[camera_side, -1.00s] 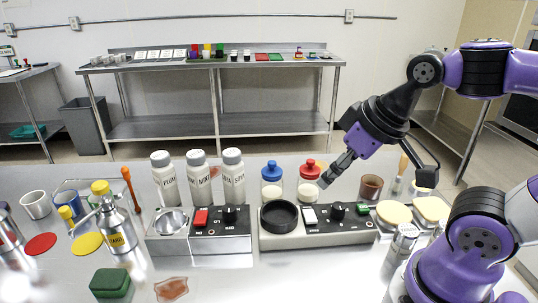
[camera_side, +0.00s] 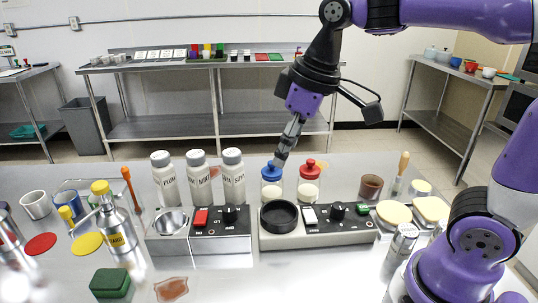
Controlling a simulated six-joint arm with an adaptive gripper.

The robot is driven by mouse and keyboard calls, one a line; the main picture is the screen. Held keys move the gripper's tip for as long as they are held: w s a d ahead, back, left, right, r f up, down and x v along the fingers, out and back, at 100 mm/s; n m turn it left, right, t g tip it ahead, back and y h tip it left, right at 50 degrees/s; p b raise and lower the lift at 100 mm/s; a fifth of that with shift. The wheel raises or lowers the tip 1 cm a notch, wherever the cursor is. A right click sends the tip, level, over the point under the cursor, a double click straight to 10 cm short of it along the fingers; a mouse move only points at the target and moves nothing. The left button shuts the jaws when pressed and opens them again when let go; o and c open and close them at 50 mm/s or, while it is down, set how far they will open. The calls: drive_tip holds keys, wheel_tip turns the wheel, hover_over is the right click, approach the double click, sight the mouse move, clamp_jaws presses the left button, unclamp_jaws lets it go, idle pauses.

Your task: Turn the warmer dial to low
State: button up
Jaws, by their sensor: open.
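Two countertop units with black dials stand side by side. The left unit (camera_side: 222,243) has a metal bowl, a red switch (camera_side: 201,217) and a black dial (camera_side: 230,214). The right unit (camera_side: 285,240) has a round black dish (camera_side: 279,216), a white switch (camera_side: 309,215) and a black dial (camera_side: 338,210). I cannot tell from the labels which one is the warmer, nor read the dial settings. My gripper (camera_side: 280,161) points down, open and empty, in line with the blue-lidded jar (camera_side: 271,173). It looks clear of both dials; its gap to the jar is unclear.
A red-lidded jar (camera_side: 309,170) stands right of the blue one. Several tall white shakers (camera_side: 197,178) stand behind the left unit. A brown cup (camera_side: 371,187) and pale round lids (camera_side: 393,212) are at right. The counter in front of the units is mostly bare.

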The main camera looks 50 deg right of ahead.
drive_tip(key=w+a+n+g, duration=0.2)
drive_tip(key=w+n, duration=0.1)
drive_tip(key=w, duration=0.3)
drive_tip(key=n+g, duration=0.2)
drive_tip(key=n, duration=0.2)
approach(229, 207)
drive_tip(key=shift+h, duration=0.3)
drive_tip(key=f, duration=0.9)
drive_tip(key=shift+s+a, duration=0.35)
drive_tip(key=shift+a, duration=0.05)
clamp_jaws()
